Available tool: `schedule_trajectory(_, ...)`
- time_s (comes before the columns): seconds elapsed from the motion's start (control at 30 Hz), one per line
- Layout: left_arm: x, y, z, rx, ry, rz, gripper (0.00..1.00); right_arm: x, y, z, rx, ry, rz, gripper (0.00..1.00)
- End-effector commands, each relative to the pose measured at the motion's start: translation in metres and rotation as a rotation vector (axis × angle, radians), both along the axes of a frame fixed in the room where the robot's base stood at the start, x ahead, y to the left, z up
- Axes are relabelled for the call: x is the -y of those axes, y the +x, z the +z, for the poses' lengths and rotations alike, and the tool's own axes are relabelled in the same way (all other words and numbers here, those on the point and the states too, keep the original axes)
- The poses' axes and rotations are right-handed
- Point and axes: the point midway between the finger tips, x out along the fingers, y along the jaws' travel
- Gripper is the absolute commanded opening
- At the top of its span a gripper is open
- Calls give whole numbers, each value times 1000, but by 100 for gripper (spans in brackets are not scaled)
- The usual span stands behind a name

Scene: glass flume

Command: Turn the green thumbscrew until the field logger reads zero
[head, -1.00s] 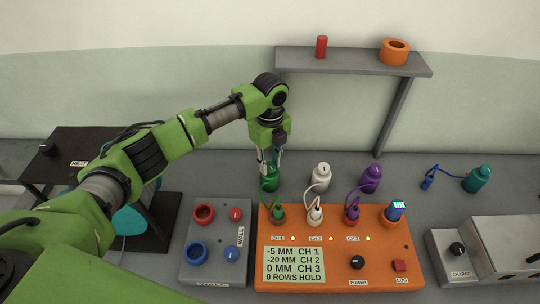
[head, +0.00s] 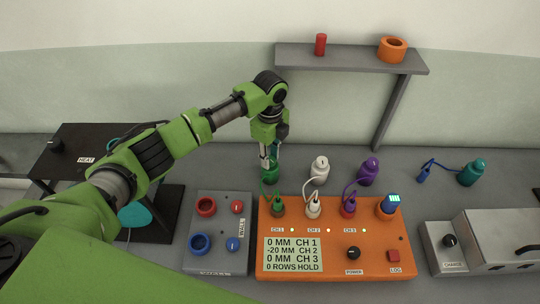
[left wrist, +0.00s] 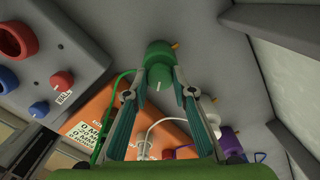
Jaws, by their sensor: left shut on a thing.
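The green thumbscrew tops a small green unit (head: 269,175) behind the field logger; the gripper mostly hides it in the head view. My left gripper (head: 270,152) reaches down from above and is shut on the thumbscrew (left wrist: 160,74), one finger on each side in the left wrist view. The field logger (head: 330,278) is an orange box. Its screen (head: 292,254) reads 0 MM CH 1, -20 MM CH 2, 0 MM CH 3 and 0 ROWS HOLD. A green cable joins the green unit to the CH 1 plug (head: 277,208). My right gripper is not in view.
White (head: 320,170) and purple (head: 368,172) units stand right of the green one, cabled to the logger. A teal unit (head: 471,174) stands farther right. A grey WALL panel (head: 217,262) is at left. A shelf (head: 350,62) stands behind; bench between it and the units is clear.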

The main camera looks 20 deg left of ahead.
Motion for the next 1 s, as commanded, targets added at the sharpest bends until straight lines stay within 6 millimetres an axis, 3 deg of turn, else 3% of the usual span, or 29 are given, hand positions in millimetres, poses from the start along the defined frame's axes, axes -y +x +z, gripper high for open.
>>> schedule_trajectory(0.03,-1,1,1,4,1,1,26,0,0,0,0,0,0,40)
schedule_trajectory(0.1,-1,1,1,4,1,0,41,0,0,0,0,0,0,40)
schedule_trajectory(0.47,0,1,3,2,0,-1,41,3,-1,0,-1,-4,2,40)
schedule_trajectory(0.8,0,1,54,5,0,-1,41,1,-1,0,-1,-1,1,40)
schedule_trajectory(1.0,-1,1,74,4,1,0,41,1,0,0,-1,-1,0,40)
